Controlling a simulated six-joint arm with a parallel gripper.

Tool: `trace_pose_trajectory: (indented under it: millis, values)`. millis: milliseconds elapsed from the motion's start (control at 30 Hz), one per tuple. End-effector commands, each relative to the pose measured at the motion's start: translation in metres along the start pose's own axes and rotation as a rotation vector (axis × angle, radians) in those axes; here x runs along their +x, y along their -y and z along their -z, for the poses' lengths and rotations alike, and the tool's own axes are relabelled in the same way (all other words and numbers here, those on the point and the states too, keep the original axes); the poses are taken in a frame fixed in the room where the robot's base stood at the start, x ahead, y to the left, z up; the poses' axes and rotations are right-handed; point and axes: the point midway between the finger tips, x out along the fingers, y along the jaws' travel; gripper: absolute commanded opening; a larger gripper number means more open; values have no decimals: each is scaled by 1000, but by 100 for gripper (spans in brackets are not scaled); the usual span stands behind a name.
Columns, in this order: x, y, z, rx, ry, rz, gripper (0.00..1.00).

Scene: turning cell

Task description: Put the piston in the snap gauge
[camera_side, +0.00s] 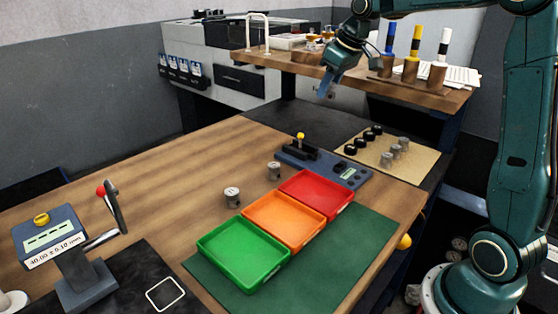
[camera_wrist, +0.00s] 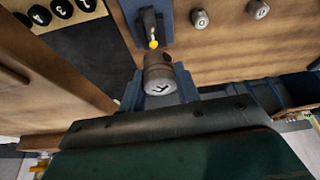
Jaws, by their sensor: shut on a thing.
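My gripper (camera_side: 325,88) is in the air below the front edge of the raised shelf, its blue fingers pointing down. In the wrist view it is shut on a grey-brown piston (camera_wrist: 159,74), with a dark mark on its end face. The side view does not clearly show this piston. A blue-based gauge with black blocks, a yellow ball and a small screen, which looks like the snap gauge (camera_side: 322,166), stands on the bench below my gripper. Its yellow ball (camera_wrist: 154,44) appears just beyond the piston in the wrist view. No piston is visible in the gauge.
Two pistons (camera_side: 232,197) stand on the bench. Green (camera_side: 243,250), orange (camera_side: 284,221) and red (camera_side: 316,193) trays lie on a green mat. A tan board (camera_side: 390,165) holds several black and grey parts. A display stand (camera_side: 48,238) is left. The shelf (camera_side: 395,90) holds tall coloured tools.

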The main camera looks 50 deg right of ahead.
Motion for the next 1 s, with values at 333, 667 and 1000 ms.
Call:
trace_pose_trajectory:
  millis: [333, 667, 1000]
  values:
    - [-5, -15, -11, 56, 0, -23, 7]
    - [23, -14, -23, 55, 3, -21, 7]
    - [83, -14, -47, 55, 4, -20, 7]
